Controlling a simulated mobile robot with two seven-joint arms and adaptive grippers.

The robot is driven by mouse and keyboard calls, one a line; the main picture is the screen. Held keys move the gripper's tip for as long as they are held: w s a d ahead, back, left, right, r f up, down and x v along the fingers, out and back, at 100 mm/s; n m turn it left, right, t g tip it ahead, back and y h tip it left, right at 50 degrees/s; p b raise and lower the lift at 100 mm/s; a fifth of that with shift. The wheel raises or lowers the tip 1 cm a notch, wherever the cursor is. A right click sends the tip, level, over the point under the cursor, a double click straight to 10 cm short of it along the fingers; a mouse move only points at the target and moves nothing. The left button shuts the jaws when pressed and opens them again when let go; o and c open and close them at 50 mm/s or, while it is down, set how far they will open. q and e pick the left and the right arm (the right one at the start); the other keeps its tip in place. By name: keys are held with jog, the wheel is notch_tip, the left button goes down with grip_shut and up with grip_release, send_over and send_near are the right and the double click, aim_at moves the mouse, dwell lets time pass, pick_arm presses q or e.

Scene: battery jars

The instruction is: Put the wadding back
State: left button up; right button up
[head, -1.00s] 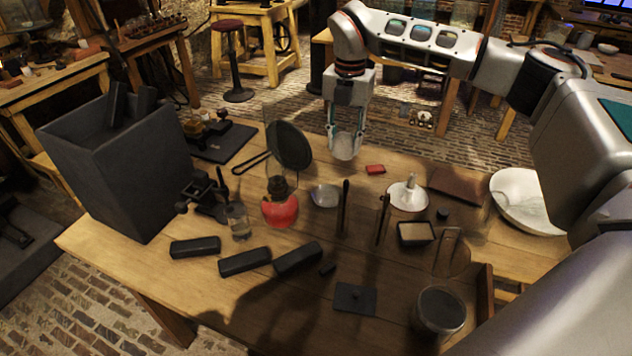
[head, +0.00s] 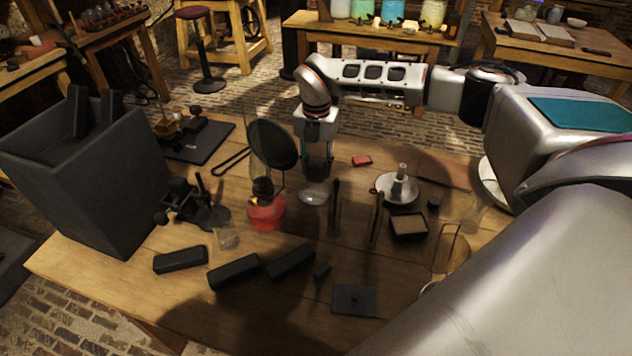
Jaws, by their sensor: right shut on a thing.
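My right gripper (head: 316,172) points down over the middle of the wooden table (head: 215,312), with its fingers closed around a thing. The thing appears to be the pale, rounded wadding; it is dim and mostly hidden by the fingers now. A small pale, shallow dish (head: 312,195) is directly below the fingertips. I cannot tell whether the held wadding touches the dish. My left gripper is not in view.
A red-based lamp (head: 266,212) and a black round disc with a handle (head: 271,144) stand left of the gripper. Dark upright pieces (head: 335,209) are close on the right.

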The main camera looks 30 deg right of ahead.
aim_at(316, 162)
jog(key=shift+f, duration=3.15)
jog(key=shift+f, duration=0.1)
jog(key=o, duration=1.1)
notch_tip(316, 162, up, 12)
jog(key=shift+r, duration=0.15)
